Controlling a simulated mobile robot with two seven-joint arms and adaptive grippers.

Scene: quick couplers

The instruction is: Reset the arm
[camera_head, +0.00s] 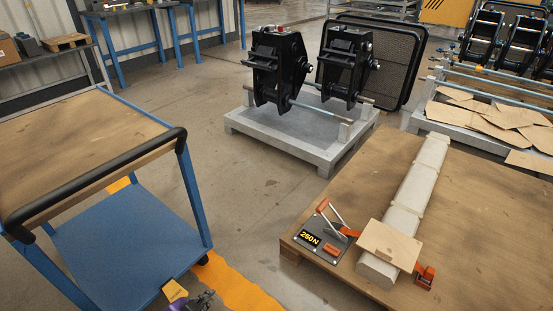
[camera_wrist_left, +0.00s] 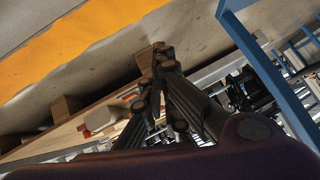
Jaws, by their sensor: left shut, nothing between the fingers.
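My left gripper (camera_head: 193,301) barely shows at the bottom edge of the head view, in front of the blue cart; most of it is cut off. In the left wrist view its dark fingers (camera_wrist_left: 160,58) meet at the tips, shut with nothing between them. It appears to be in free air, apart from the objects. My right gripper shows in neither view.
A blue cart (camera_head: 125,239) with a wooden top stands at left. Black couplers (camera_head: 278,68) stand on a grey pallet (camera_head: 260,128). Bare floor lies between.

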